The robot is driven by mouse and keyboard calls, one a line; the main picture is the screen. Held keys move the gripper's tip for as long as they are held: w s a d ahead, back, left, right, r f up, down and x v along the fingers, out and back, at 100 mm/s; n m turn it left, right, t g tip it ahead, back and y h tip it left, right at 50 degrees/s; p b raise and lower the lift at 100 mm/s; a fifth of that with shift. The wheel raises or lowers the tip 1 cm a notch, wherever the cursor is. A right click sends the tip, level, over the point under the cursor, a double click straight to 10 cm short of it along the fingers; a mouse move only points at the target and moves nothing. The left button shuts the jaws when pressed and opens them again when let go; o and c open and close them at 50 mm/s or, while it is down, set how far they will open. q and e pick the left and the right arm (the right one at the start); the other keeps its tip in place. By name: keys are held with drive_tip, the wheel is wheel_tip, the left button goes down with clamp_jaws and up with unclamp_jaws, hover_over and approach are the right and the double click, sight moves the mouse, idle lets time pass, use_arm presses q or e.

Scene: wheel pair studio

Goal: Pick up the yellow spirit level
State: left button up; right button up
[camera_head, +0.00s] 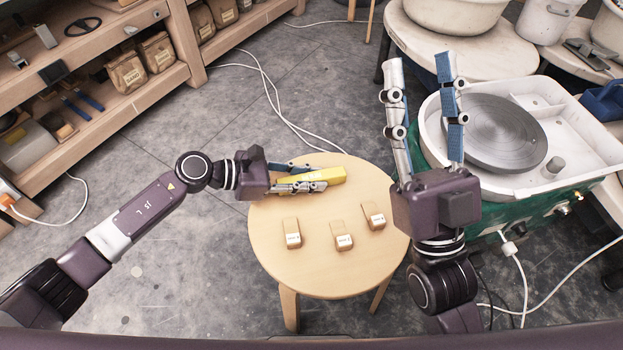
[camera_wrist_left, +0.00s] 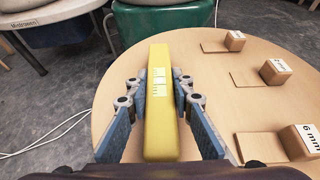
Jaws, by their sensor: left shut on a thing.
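The yellow spirit level (camera_head: 327,175) is at the back of the round wooden table (camera_head: 310,278). In the left wrist view the level (camera_wrist_left: 160,120) is a long yellow bar with a white marked label, lying between the fingers. My left gripper (camera_head: 305,177) is shut on it, with a finger on either side. The left wrist view shows these fingers (camera_wrist_left: 160,92) too. I cannot tell whether the level touches the tabletop. My right gripper (camera_head: 421,70) is open and empty, its fingers apart and pointing away, near the pottery wheel.
Several small wooden blocks with labels, such as one at the front (camera_head: 343,242), stand on the table. A pottery wheel (camera_head: 492,132) in a white basin is at right. A shelf unit (camera_head: 130,100) stands at left. White cables (camera_head: 270,90) lie on the floor.

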sight(311, 176)
use_arm(q)
drive_tip(key=shift+r, duration=0.15)
clamp_jaws()
use_arm(e)
drive_tip(key=shift+w, duration=0.1)
